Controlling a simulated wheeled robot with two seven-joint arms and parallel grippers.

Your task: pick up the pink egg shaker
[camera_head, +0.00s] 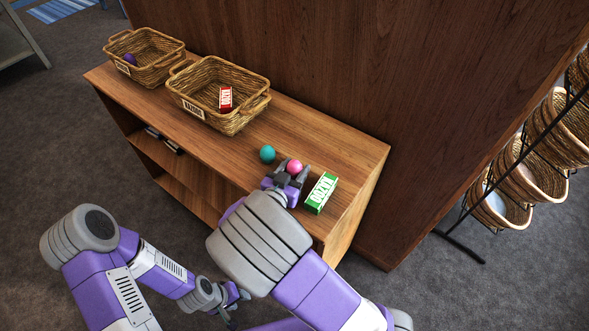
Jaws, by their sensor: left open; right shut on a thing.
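The pink egg shaker (294,166) is at the right part of the wooden shelf's top. My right gripper (290,172) is shut on it, with a dark finger on either side. Whether the shaker touches the shelf top cannot be told. My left gripper (238,297) is low in front of the shelf, apart from everything on it. It is open and holds nothing I can see; my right arm partly covers the area beside it.
A teal egg shaker (267,154) lies just left of my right gripper, and a green Kazoo box (321,193) stands close on its right. Two wicker baskets (192,77) (117,47) stand on the shelf (310,135), holding a red box (225,99) and a purple ball (130,59).

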